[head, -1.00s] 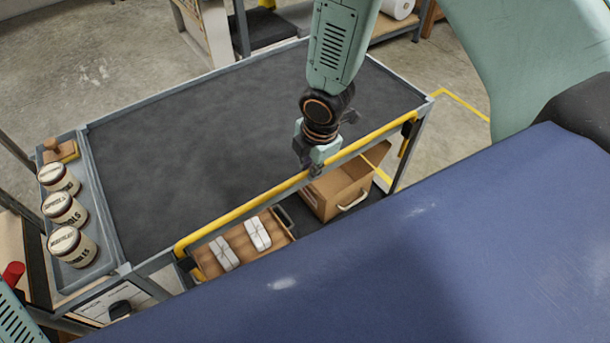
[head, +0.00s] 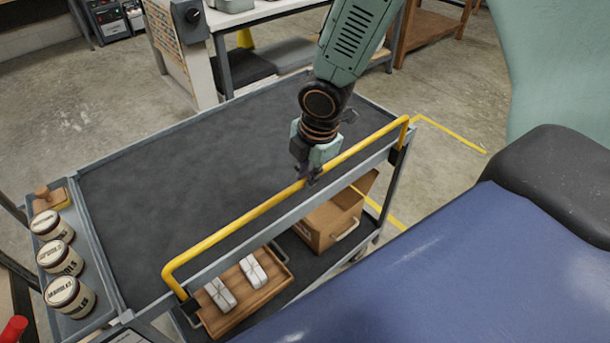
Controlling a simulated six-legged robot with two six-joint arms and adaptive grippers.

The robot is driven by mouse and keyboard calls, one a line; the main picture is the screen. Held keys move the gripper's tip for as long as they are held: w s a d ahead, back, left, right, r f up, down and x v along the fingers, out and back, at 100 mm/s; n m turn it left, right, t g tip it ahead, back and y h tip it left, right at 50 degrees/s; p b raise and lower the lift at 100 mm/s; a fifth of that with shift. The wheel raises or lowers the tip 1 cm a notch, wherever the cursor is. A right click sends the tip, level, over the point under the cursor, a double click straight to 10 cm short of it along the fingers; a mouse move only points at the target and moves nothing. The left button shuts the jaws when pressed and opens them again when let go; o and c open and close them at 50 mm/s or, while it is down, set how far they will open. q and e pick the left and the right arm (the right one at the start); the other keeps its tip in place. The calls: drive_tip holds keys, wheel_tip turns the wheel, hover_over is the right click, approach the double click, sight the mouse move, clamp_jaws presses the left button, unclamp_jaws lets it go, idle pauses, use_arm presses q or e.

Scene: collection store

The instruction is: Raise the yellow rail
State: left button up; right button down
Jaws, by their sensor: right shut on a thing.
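The yellow rail (head: 237,226) runs along the near long edge of the grey cart (head: 170,185). It now stands above the cart's edge, with its bent ends coming down to the frame at the left and at the right corner. My right gripper (head: 311,176) is shut on the rail near its middle, coming from above. The gripper hides the small part of the rail that it grips. My left gripper is not in view.
The cart's dark top is bare. Several labelled jars (head: 60,257) and a wooden-handled brush (head: 50,199) stand in the side tray at left. The lower shelf holds a wooden tray (head: 247,301) with two white packets and a cardboard box (head: 330,222). A shelf unit stands behind.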

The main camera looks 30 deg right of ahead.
wheel_tip(320, 180, up, 4)
drive_tip(key=p, duration=0.3)
drive_tip(key=shift+w+r+p, duration=0.1)
drive_tip(key=shift+r+p, duration=0.1)
drive_tip(key=shift+p, duration=0.1)
drive_tip(key=shift+r, duration=0.1)
drive_tip(key=shift+w, duration=0.2)
drive_tip(key=c, duration=1.7)
unclamp_jaws()
drive_tip(key=shift+c, duration=0.2)
drive_tip(key=o, duration=0.4)
drive_tip(key=shift+s, duration=0.25)
